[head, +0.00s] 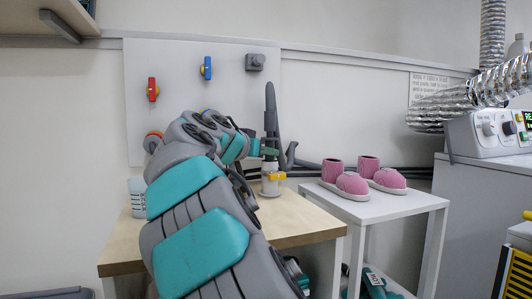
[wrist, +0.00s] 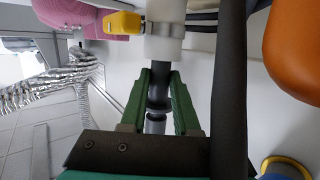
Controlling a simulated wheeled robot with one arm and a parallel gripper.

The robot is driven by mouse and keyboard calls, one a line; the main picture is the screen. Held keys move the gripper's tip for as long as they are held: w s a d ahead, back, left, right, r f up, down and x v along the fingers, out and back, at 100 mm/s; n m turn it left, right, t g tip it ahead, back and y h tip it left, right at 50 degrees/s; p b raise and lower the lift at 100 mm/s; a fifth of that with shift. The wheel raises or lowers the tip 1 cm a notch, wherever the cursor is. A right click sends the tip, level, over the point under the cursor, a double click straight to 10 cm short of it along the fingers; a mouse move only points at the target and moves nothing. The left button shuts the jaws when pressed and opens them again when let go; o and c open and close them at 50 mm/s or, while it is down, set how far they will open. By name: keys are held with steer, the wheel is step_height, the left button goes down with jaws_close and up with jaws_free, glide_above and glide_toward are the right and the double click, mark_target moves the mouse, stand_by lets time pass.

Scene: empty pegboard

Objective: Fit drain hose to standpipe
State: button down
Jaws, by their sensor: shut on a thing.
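The standpipe is a short white pipe (head: 270,185) with a yellow lever, upright on the wooden table; its white collar (wrist: 163,45) and yellow lever (wrist: 118,23) show in the wrist view. The dark grey drain hose (head: 270,105) rises above it in a hook shape. My gripper (wrist: 160,98) has green fingers on either side of the hose's dark end section (wrist: 158,92), shut on it. In the head view my gripper (head: 268,148) is just above the standpipe. The hose end lines up with the white collar and meets it in the picture; I cannot tell how deep it sits.
A pegboard (head: 180,80) with a red valve (head: 152,90), a blue valve (head: 206,67) and a grey knob stands behind. Pink shoes (head: 345,183) sit on a white side table (head: 425,200) to the right. A machine with a foil duct (head: 450,103) stands far right.

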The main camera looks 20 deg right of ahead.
steer(key=shift+f+b, duration=0.65)
steer(key=shift+f, duration=0.1)
steer(key=shift+r, duration=0.25)
steer(key=shift+r+p, duration=0.6)
steer(key=shift+r, duration=0.35)
steer(key=shift+b, duration=0.75)
stand_by(1.2)
steer(key=shift+f+b, duration=1.1)
steer(key=shift+f, duration=0.05)
steer(key=c, duration=0.6)
jaws_free()
steer(key=shift+f, duration=0.1)
steer(key=v, duration=0.8)
